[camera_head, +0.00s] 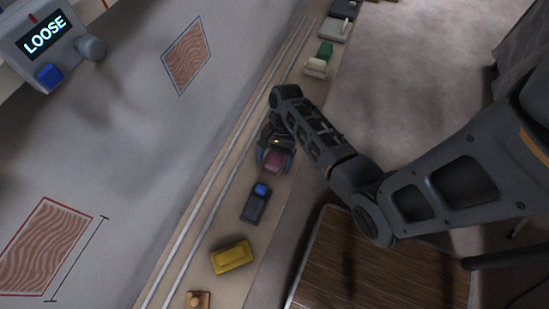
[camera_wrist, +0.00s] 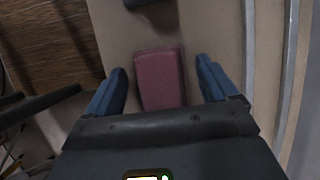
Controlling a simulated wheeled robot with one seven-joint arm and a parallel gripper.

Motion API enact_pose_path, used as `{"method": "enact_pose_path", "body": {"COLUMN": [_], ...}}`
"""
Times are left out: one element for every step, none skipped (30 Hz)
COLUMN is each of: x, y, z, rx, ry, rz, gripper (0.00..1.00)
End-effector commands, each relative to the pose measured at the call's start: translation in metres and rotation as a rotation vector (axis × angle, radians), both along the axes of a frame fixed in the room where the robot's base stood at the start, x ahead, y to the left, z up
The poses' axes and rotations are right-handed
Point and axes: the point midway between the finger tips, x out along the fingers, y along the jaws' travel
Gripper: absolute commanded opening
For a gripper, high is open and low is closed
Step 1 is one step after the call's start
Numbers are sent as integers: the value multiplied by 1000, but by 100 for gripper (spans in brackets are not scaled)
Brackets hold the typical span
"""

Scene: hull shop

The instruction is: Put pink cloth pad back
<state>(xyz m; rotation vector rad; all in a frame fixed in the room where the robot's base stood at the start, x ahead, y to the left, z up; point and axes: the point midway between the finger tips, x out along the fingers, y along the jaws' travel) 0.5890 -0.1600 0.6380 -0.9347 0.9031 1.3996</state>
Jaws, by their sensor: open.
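The pink cloth pad (camera_head: 274,162) lies on the long beige shelf beside the hull wall. In the wrist view the pad (camera_wrist: 159,78) sits between the two blue fingertips, with beige surface showing on both sides of it. My gripper (camera_head: 275,157) is over the pad, with its fingers spread to either side. In the wrist view my gripper (camera_wrist: 162,90) is open, and neither finger touches the pad. The pad's near end is hidden behind the gripper body.
On the shelf (camera_head: 205,276) are a dark tool with a blue top (camera_head: 256,203), a yellow block (camera_head: 232,256), a small wooden piece (camera_head: 198,300), and green and cream items (camera_head: 319,62). A device reading "LOOSE" (camera_head: 47,38) and two outlined wood-grain patches (camera_head: 187,55) are on the wall.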

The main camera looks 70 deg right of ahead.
Motion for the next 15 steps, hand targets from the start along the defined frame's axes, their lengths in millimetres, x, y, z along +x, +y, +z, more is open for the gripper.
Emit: {"method": "enact_pose_path", "body": {"x": [0,0,0,0,0,0,0,1,1,1,1,1,1,2,2], "y": [0,0,0,0,0,-1,-2,-4,-6,-7,-10,-12,-15,-17,-21], "z": [0,0,0,1,2,4,6,9,13,18,23,30,36,41,49], "rx": [0,0,0,0,0,0,-1,-1,-2,-2,-2,-2,-3,-2,-3], "ry": [0,0,0,0,0,-1,-1,-2,-2,-2,-3,-3,-4,-3,-4], "rz": [0,0,0,0,0,0,0,-1,-1,-1,-1,-1,-2,-1,-2], "gripper": [86,86,86,86,86,86,86,86,86,86,86,86,86,86,86]}}
